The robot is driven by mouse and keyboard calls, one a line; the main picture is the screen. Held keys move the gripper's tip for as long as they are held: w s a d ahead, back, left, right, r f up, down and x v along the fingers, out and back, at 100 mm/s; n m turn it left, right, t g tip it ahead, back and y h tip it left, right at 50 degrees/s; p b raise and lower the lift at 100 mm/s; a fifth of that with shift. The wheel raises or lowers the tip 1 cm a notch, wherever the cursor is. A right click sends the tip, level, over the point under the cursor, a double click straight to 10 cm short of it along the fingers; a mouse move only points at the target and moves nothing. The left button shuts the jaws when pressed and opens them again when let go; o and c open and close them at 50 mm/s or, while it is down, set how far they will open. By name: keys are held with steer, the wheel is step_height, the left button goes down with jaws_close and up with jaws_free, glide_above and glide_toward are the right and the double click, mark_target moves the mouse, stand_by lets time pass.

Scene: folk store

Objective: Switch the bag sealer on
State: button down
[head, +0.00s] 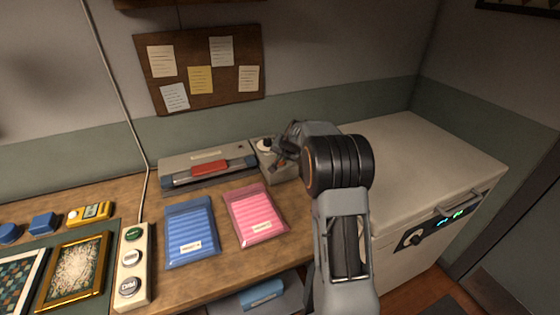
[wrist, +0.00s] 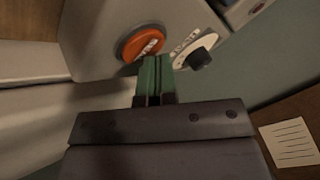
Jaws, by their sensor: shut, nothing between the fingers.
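The bag sealer (head: 225,164) lies along the back of the wooden bench, a long grey body with a red grip on its bar. Its grey control box (head: 266,172) stands at its right end, partly hidden by my arm. In the wrist view the control box shows a round orange button (wrist: 140,43) with a pale marking and a black knob (wrist: 200,58) on a white dial. My gripper (wrist: 156,62) is shut and empty, its green fingertips in front of the box, just right of and below the button. I cannot tell whether they touch the box.
A blue packet (head: 190,232) and a pink packet (head: 256,215) lie in front of the sealer. A white strip with several round buttons (head: 133,265) is left of them. A white chest (head: 425,150) stands at right. A corkboard (head: 200,70) hangs behind.

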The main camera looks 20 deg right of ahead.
steer(key=shift+r, duration=0.35)
step_height(320, 180, up, 6)
steer(key=p, duration=0.4)
steer(key=shift+p, duration=0.35)
stand_by(0.4)
steer(key=s+a+f+n+g, duration=0.1)
steer(key=s+a+f+g, duration=0.1)
steer(key=s+f, duration=0.25)
steer(key=s+a+r+n, duration=0.2)
steer(key=s+a+r, duration=0.1)
steer(key=s, duration=0.7)
steer(key=s+a+r+n+g+p, duration=0.1)
steer(key=s+a+r, duration=0.3)
steer(key=s, duration=0.6)
steer(key=s+a+r+n+p, duration=0.1)
steer(key=s+a+r+n, duration=0.2)
steer(key=s, duration=0.7)
steer(key=shift+a+r+n+g+h, duration=0.15)
steer(key=shift+a+n+g+h, duration=0.3)
steer(key=shift+a, duration=0.4)
